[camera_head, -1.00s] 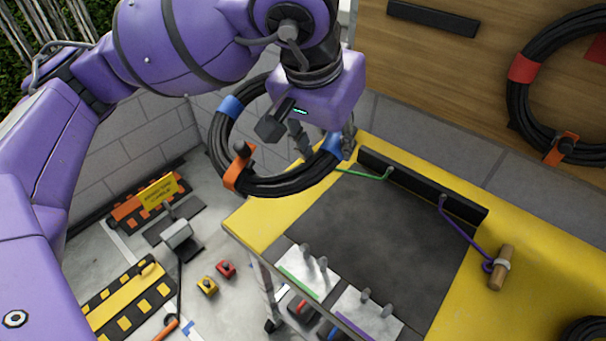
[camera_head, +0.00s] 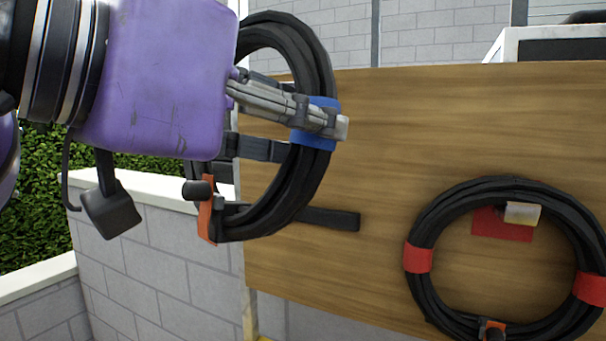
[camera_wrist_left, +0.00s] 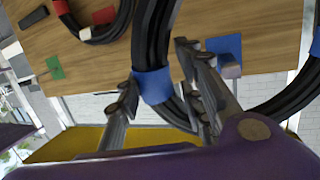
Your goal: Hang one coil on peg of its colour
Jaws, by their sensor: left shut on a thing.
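A black cable coil (camera_head: 315,70) with blue bands hangs in my left gripper (camera_head: 322,125). The gripper is shut on it at a blue band, which also shows in the left wrist view (camera_wrist_left: 152,86). An orange clip (camera_head: 206,222) with a dark knob is at the coil's lower side. The coil is in front of the left edge of the wooden board (camera_head: 400,110). In the left wrist view, a pale peg (camera_wrist_left: 229,64) on a blue patch (camera_wrist_left: 222,44) is on the board, apart from the held coil. My right gripper is not in view.
A red-banded coil (camera_head: 420,220) hangs on the peg (camera_head: 522,212) with the red patch at the board's right. A green patch (camera_wrist_left: 54,67) shows in the left wrist view. A grey block wall (camera_head: 150,250) and hedge are at left.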

